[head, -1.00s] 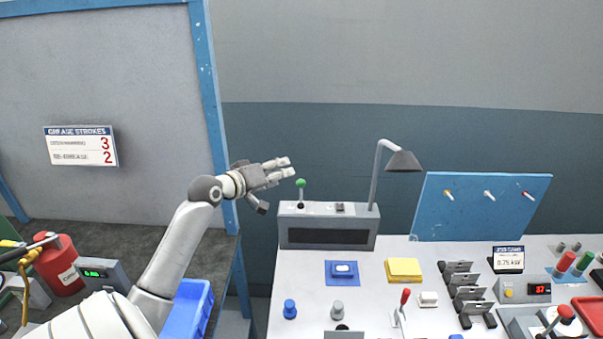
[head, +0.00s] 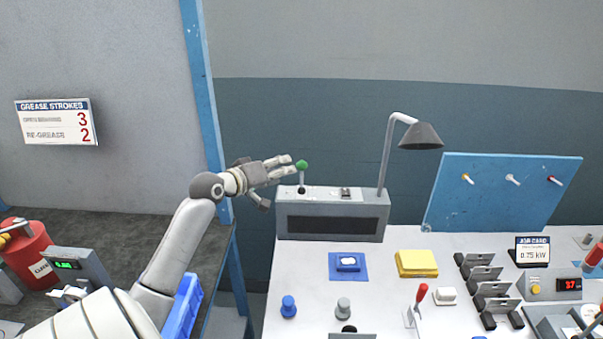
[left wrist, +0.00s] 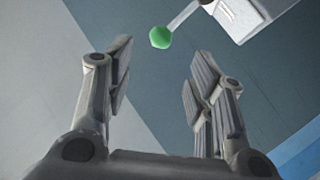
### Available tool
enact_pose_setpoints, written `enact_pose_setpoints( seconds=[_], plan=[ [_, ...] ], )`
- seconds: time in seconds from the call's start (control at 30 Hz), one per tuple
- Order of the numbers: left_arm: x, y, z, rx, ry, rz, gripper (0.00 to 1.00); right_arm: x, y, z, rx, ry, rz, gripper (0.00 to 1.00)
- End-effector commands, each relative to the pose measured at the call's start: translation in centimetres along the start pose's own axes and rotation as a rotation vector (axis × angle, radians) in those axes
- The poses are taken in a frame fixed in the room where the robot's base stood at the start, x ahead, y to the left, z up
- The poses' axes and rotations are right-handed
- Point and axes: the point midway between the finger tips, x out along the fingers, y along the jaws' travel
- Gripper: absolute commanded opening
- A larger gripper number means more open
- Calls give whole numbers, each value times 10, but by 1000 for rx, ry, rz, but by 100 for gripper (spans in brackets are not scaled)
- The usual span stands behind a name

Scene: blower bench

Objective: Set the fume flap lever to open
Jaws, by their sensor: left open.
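The lever with a green ball knob (head: 302,165) stands upright on top of the grey vented box (head: 331,216) at the back left of the white bench. In the left wrist view the green knob (left wrist: 160,37) is ahead of the fingers, between their lines, with its grey shaft running up right to the box (left wrist: 240,14). My left gripper (head: 284,167) is open and empty, just left of the knob. In the head view its fingertips nearly overlap the lever; I cannot tell whether they touch. The lever's position labels are not readable. My right gripper is not in view.
A desk lamp (head: 420,136) rises at the right end of the box. A blue pegboard (head: 500,196) stands further right. Blue and grey knobs (head: 289,307) and a red-handled lever (head: 421,294) are nearer on the bench. A blue post (head: 205,100) is behind my left arm.

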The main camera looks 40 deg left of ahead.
Motion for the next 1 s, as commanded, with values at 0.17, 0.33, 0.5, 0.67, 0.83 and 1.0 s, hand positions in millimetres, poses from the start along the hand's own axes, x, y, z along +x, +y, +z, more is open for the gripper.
enact_pose_setpoints(
  seconds=[0.17,0.33,0.5,0.67,0.83,1.0],
  plan=[
    [10,0,0,-3,1,2,50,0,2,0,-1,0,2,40],
    [34,0,-1,-4,1,1,50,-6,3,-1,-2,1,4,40],
    [61,0,-1,-3,2,0,50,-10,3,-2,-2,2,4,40],
    [84,0,0,-2,2,1,50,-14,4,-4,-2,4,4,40],
    [100,-1,1,-3,1,0,50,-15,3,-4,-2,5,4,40],
    [107,-1,1,-1,1,0,50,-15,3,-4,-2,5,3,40]
  ],
)
